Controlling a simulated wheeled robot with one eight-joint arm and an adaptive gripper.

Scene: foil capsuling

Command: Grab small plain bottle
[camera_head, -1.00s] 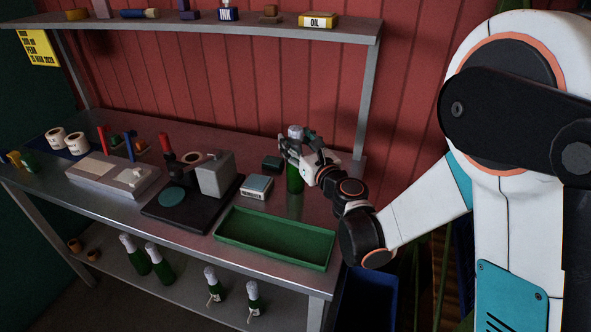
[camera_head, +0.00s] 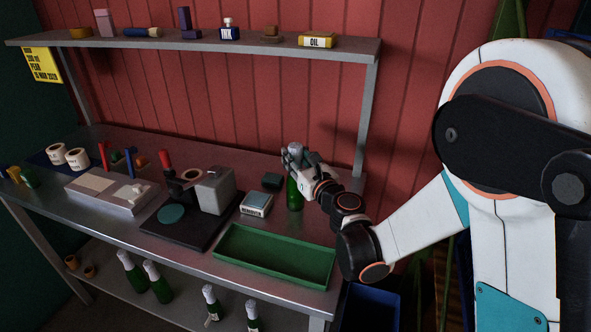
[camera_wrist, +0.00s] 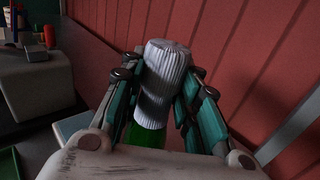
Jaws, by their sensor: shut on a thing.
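A green bottle (camera_head: 294,194) with a silver-white foil top stands upright at the right end of the workbench, behind the green tray. My gripper (camera_head: 294,158) is shut on it around the foil-covered neck. In the wrist view the ribbed foil top (camera_wrist: 164,75) sits between the two fingers of my gripper (camera_wrist: 160,100), and some green glass (camera_wrist: 146,136) shows below it. Whether the bottle's base touches the bench is hard to tell. Other bottles with silver tops (camera_head: 158,280) stand on the lower shelf, two of them carrying no visible tag.
An empty green tray (camera_head: 275,256) lies at the bench's front right. A small box (camera_head: 256,204) and a dark block (camera_head: 272,180) stand left of the held bottle. A black-based machine (camera_head: 214,190) is further left. A shelf (camera_head: 200,44) with small items hangs above; its post is close right.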

